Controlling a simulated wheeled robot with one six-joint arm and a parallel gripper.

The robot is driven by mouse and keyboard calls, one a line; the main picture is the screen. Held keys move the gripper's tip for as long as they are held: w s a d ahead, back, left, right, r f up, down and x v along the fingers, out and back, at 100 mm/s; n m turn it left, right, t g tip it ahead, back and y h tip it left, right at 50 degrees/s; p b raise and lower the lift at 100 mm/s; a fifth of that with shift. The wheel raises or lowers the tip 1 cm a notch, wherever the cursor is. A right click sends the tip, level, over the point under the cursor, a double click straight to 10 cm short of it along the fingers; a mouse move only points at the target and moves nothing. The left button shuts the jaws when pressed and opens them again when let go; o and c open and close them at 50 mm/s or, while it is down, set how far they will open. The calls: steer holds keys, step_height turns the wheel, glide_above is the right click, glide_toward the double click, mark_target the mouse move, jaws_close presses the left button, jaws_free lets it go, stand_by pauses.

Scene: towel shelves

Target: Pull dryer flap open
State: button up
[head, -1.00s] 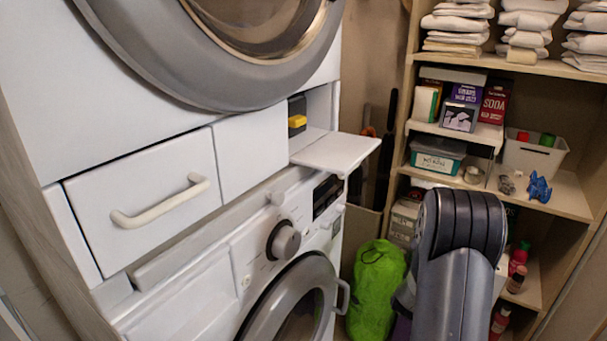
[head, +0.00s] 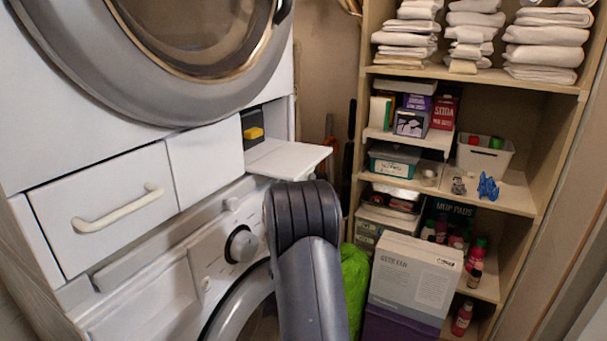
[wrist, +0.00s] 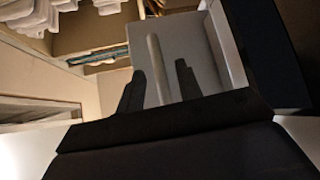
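The dryer (head: 40,100) is the upper white machine, with a large grey round door (head: 150,100). Below it is a closed white front panel with a bar handle (head: 118,212). To its right, a white flap (head: 290,160) stands folded out level, below an open compartment. In the wrist view, my gripper (wrist: 160,85) is open, its two dark fingers apart. A pale bar handle (wrist: 157,70) on a light panel (wrist: 200,50) shows between the fingers. I cannot tell whether they touch it, or which panel this is. My gripper is hidden in the head view.
A wooden shelf unit (head: 545,130) with folded towels (head: 545,50), boxes and bottles stands at right. A white carton (head: 415,275) and a green bag (head: 355,285) are on its lower left. The lower washer (head: 150,280) is partly behind my arm.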

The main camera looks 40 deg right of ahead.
steer(key=shift+x, duration=1.2)
steer(key=shift+c, duration=0.5)
jaws_close()
